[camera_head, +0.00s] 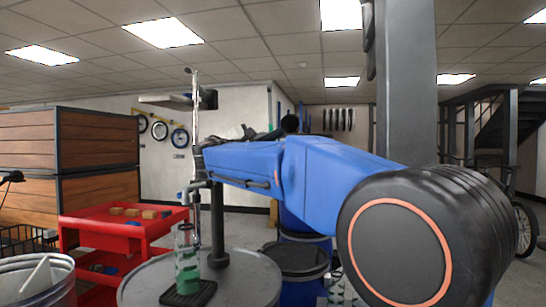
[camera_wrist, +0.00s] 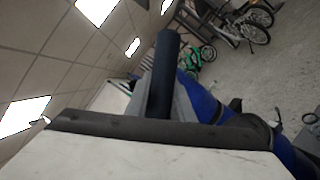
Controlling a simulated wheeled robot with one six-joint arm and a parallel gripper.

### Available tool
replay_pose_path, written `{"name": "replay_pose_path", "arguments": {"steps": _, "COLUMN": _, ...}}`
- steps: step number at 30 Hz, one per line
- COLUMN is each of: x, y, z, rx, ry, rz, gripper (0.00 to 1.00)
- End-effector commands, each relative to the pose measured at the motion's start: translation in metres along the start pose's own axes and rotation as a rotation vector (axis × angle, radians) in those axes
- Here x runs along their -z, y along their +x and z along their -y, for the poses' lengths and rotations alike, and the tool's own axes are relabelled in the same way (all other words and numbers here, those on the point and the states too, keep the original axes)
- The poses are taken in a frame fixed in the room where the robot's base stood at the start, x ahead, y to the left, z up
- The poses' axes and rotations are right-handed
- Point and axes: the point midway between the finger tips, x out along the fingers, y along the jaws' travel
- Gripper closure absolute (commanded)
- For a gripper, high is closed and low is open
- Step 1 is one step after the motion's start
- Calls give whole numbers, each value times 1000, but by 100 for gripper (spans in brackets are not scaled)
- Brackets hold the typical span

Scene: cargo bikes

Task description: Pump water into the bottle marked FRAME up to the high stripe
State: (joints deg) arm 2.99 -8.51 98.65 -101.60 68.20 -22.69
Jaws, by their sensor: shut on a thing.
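A clear bottle (camera_head: 187,262) stands upright on a small black mat (camera_head: 190,293) on the round grey table. Its lower part looks green and its upper part clear. Its lettering and stripes are too small to read. A pump spout (camera_head: 190,192) comes down just above the bottle's mouth. Behind it stands a dark pump column (camera_head: 217,225). My blue arm reaches left to the top of the pump. My gripper (camera_head: 199,158) is shut there, apparently on the pump handle, though the grip itself is too small to make out. The wrist view does not show the bottle.
The round table (camera_head: 245,280) has bare room right of the mat. A red cart (camera_head: 120,232) with small blocks stands left, with a grey bin (camera_head: 38,280) at the front left. Blue barrels (camera_head: 300,262) stand right of the table. A grey pillar (camera_head: 405,90) rises behind my arm.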

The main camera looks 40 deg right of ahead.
Motion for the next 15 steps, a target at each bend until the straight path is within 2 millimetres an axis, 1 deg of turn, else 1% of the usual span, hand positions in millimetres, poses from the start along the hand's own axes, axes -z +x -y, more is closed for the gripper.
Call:
{"name": "replay_pose_path", "arguments": {"steps": 1, "x": 1, "y": 0, "z": -8, "rx": -15, "ry": -29, "rz": -2, "gripper": 100}}
{"name": "replay_pose_path", "arguments": {"steps": 3, "x": 1, "y": 0, "z": -18, "rx": -33, "ry": -71, "rz": -1, "gripper": 100}}
{"name": "replay_pose_path", "arguments": {"steps": 6, "x": 2, "y": -1, "z": -29, "rx": -54, "ry": -124, "rz": -1, "gripper": 100}}
{"name": "replay_pose_path", "arguments": {"steps": 9, "x": 3, "y": -1, "z": -38, "rx": -71, "ry": -165, "rz": 0, "gripper": 100}}
{"name": "replay_pose_path", "arguments": {"steps": 15, "x": 6, "y": -2, "z": -48, "rx": -90, "ry": -213, "rz": -2, "gripper": 100}}
